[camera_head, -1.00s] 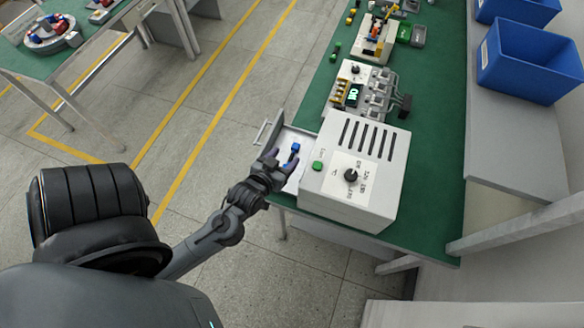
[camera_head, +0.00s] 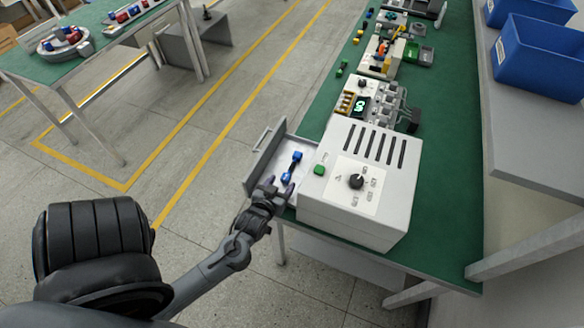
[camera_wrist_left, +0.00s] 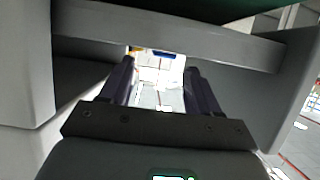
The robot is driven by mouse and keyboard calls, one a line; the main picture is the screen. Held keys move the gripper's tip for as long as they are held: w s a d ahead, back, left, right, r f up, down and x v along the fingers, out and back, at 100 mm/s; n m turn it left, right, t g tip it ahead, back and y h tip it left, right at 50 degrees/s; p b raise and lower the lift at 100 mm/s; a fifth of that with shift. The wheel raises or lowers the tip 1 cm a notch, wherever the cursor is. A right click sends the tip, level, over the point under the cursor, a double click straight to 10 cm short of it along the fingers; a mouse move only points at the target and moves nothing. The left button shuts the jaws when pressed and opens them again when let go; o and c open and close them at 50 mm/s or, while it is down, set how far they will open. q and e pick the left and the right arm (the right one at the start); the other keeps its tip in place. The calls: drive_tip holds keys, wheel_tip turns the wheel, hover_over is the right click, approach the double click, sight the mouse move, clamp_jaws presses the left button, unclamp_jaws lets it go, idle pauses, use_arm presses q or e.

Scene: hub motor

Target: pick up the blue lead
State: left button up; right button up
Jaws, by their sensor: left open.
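The blue lead (camera_head: 292,168) lies in the open drawer of the white box, with blue ends and a dark middle. In the left wrist view a small blue piece (camera_wrist_left: 163,54) shows beyond the fingertips, probably part of the lead. My left gripper (camera_head: 270,186) is at the near end of the drawer (camera_head: 277,168), close to the lead's near end but apart from it. In the wrist view its two fingers (camera_wrist_left: 158,78) are spread with nothing between them. My right gripper is in neither view.
The white box (camera_head: 362,185) with a dial and a green button (camera_head: 320,170) stands right of the drawer. A grey bar (camera_wrist_left: 165,35) crosses the wrist view just ahead of the fingers. Other devices line the green table behind. Blue bins (camera_head: 538,58) stand at the right.

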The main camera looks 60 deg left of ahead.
sight(287, 175)
use_arm(q)
drive_tip(key=shift+b+x, duration=0.45)
drive_tip(key=shift+x, duration=2.25)
drive_tip(key=shift+s+a, duration=0.15)
drive_tip(key=c, duration=1.1)
drive_tip(key=shift+o, duration=0.2)
wheel_tip(287, 175, up, 9)
drive_tip(key=shift+f+p, duration=0.1)
drive_tip(key=shift+p, duration=0.95)
drive_tip(key=shift+r, duration=0.65)
